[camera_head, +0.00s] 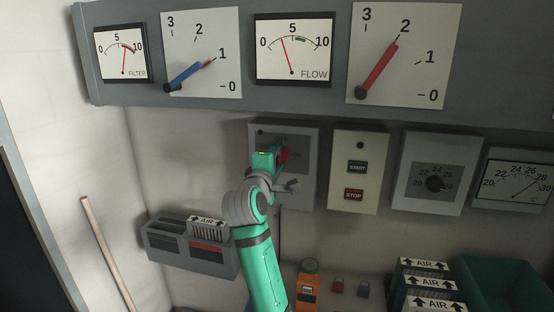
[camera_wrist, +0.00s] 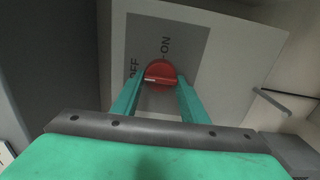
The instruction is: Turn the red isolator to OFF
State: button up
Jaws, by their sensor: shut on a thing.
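The red isolator is a round red knob (camera_wrist: 161,73) on a grey plate (camera_wrist: 192,40) marked OFF and ON. In the wrist view OFF is left of the knob and ON above it, both lettered sideways. My gripper (camera_wrist: 158,88) is shut on the knob, one teal finger on each side. A pale line crosses the knob from left to right; which mark it points to is unclear. In the head view the isolator's grey box (camera_head: 309,184) is on the wall, and my gripper (camera_head: 278,157) hides most of its face and the knob.
A START/STOP box (camera_head: 359,185) hangs close to the right of the isolator, then a dial box (camera_head: 428,200). A panel of gauges and levers (camera_head: 300,98) overhangs above. Below are a grey slotted unit (camera_head: 165,250), AIR boxes (camera_head: 425,268) and a green bin (camera_head: 500,275).

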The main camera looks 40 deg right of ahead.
jog(key=shift+w, duration=0.1)
jog(key=o, duration=0.9)
jog(key=shift+a+f, duration=0.1)
jog(key=shift+o, duration=0.6)
jog(key=v, duration=1)
jog(key=shift+s+a, duration=0.2)
jog(key=shift+s, duration=0.2)
